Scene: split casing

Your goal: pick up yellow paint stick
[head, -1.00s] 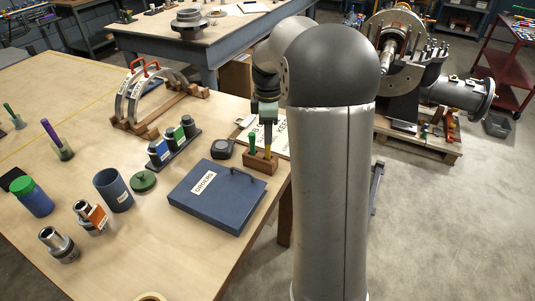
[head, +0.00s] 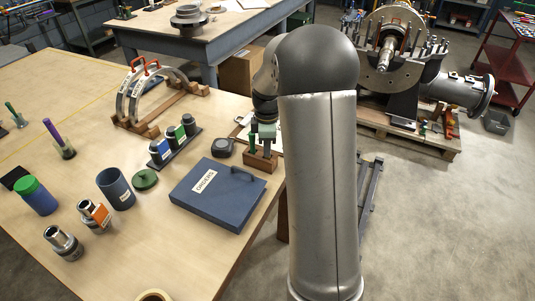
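A small wooden block holder (head: 261,163) stands near the right edge of the bench. A green paint stick (head: 252,143) stands upright in its left side. My gripper (head: 267,150) points down over the right side of the holder, right of the green stick. The yellow paint stick is not clearly visible now; the gripper covers the spot where it stood. The fingers are too small and dark to tell whether they are open or shut on it.
A clipboard (head: 243,122) lies behind the gripper.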

